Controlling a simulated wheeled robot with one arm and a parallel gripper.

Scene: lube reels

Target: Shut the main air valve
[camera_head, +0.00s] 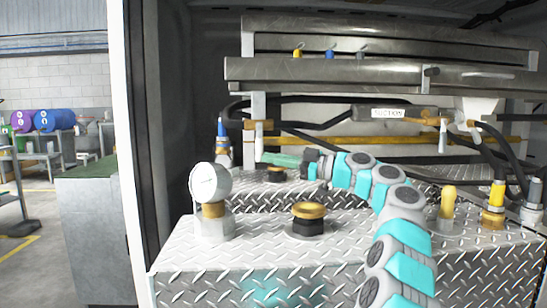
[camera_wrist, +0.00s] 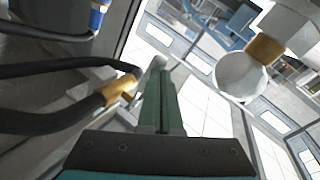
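My gripper (camera_head: 265,157) reaches left over the diamond-plate box. Its green fingers lie side by side in the wrist view (camera_wrist: 159,95), with only a thin dark line between them; they look shut, with nothing clearly held. A pale grey piece shows at their tips, and I cannot tell what it is. Just left of the fingers in the wrist view is a brass fitting (camera_wrist: 118,90) on black hoses. A blue-topped fitting (camera_head: 222,130) stands upright left of my gripper and also shows in the wrist view (camera_wrist: 97,17). No label marks the main air valve.
A white round gauge (camera_head: 210,183) stands at the front left of the box, beside a brass-topped cap (camera_head: 309,211). A metal rail (camera_head: 340,72) and the SUCTION-labelled pipe (camera_head: 388,113) run above my arm. Yellow-topped fittings (camera_head: 497,193) stand at the right.

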